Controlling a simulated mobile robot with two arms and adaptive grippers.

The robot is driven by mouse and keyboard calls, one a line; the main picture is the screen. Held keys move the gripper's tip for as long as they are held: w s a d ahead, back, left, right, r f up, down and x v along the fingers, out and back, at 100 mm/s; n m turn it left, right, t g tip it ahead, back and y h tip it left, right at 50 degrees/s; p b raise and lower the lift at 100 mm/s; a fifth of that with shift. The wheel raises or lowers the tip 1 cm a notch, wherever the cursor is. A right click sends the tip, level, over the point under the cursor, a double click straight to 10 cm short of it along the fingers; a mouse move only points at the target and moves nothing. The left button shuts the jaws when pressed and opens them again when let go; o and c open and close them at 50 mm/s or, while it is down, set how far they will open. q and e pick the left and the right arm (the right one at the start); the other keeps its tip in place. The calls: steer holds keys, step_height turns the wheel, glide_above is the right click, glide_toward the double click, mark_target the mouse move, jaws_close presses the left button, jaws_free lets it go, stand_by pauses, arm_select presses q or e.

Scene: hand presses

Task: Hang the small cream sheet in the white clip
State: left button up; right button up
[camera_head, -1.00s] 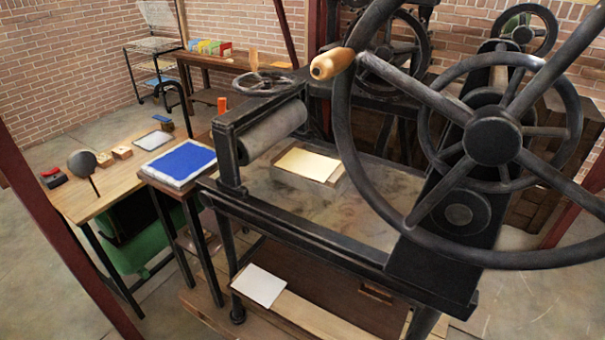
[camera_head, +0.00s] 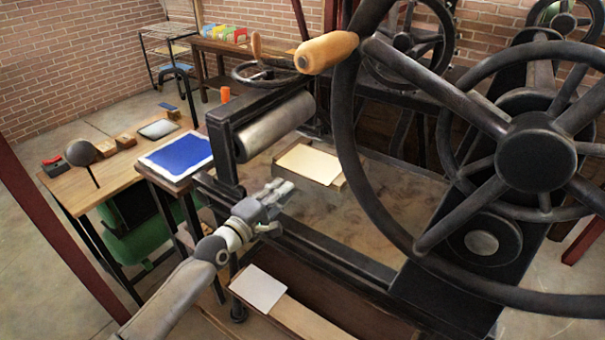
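A paler, nearly white sheet (camera_head: 259,289) lies on the low wooden shelf under the press. I cannot tell for sure which is the small cream sheet. No white clip can be made out. My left gripper (camera_head: 284,188) is over the press's near rail, to the front left of the cream sheet and apart from it. Its fingers look close together, but whether they are open is unclear. My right gripper is out of view.
The large black wheel (camera_head: 348,150) with its wooden handle (camera_head: 327,52) blocks the right side. The metal roller (camera_head: 275,125) stands left of the bed. A blue slab (camera_head: 178,157) sits on a side stand beside a wooden table (camera_head: 104,178). The bed's front is bare.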

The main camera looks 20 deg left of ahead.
mark_target(304, 171)
arm_select(q)
steer(key=b+x, duration=0.1)
steer(key=x, duration=0.3)
steer(key=shift+f+b, duration=0.15)
steer(key=shift+b, duration=0.15)
steer(key=shift+b+x, duration=0.35)
steer(key=shift+x, duration=0.85)
steer(key=shift+w+d, duration=0.15)
steer(key=shift+w, duration=0.25)
steer(key=shift+w+d, duration=0.1)
steer(key=shift+w, duration=0.2)
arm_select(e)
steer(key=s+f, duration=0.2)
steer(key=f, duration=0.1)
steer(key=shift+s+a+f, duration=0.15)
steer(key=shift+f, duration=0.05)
arm_select(q)
steer(key=shift+s, duration=0.1)
steer(key=shift+c, duration=0.2)
jaws_close()
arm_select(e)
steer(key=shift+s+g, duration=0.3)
